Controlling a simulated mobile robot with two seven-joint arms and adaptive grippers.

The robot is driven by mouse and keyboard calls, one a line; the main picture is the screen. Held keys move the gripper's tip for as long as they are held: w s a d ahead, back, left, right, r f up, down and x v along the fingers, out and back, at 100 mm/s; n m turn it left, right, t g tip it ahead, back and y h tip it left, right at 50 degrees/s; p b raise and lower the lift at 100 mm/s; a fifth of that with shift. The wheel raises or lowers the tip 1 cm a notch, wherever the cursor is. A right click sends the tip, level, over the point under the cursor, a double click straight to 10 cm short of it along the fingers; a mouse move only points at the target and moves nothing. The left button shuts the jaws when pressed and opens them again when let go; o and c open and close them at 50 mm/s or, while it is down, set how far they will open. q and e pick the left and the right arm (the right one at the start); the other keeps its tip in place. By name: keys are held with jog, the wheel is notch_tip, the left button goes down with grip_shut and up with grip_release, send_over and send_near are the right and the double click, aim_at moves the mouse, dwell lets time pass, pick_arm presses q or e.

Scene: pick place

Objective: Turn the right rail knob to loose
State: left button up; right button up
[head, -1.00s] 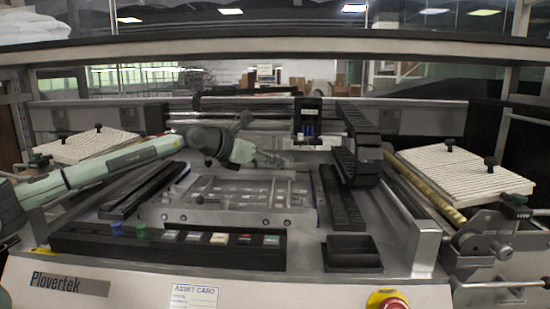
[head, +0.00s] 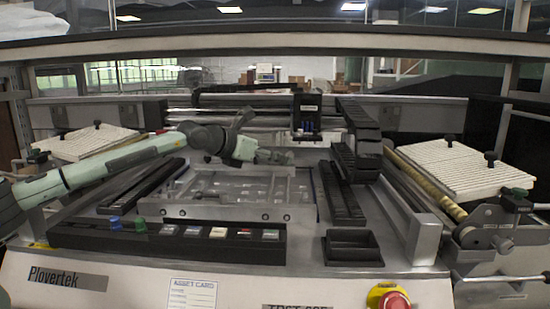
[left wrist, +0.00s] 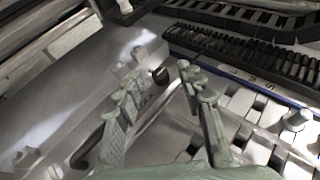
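My left gripper (head: 276,157) reaches over the back of the clear-topped fixture (head: 230,212) in the head view. In the left wrist view its two fingers (left wrist: 161,66) are open and empty. A small dark knob (left wrist: 160,76) on the light metal rail (left wrist: 120,85) shows in the gap between the fingertips. It looks like the right rail knob, but I cannot tell how it is turned. The knob is not distinct in the head view. My right gripper is in neither view.
A black carriage with a cable chain (head: 357,140) stands right of the gripper. A red stop button (head: 393,300) is at the front edge. White ribbed pads (head: 455,170) flank the machine.

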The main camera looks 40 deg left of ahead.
pick_arm(q)
jog(key=v, duration=1.2)
jog(key=shift+s+f, duration=0.1)
jog(key=shift+s, duration=0.05)
